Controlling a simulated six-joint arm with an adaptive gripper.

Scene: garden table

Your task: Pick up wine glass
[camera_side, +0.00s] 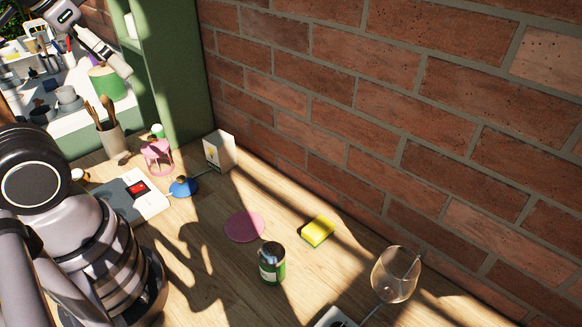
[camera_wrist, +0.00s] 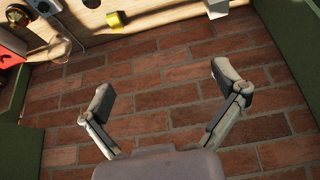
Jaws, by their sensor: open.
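The wine glass (camera_side: 396,274) is clear and stands upright on the wooden table, near the brick wall at the lower right of the side view. In the wrist view the wine glass (camera_wrist: 60,46) shows faintly at the upper left. My gripper (camera_wrist: 166,84) is open and empty in the wrist view, its fingers spread wide in front of the brick wall. It is well apart from the glass. In the side view I cannot make out the fingers; part of my arm shows at the top left.
A white box (camera_side: 219,151) stands by the wall, near a pink stand (camera_side: 158,155). The brick wall (camera_side: 400,120) bounds the table behind.

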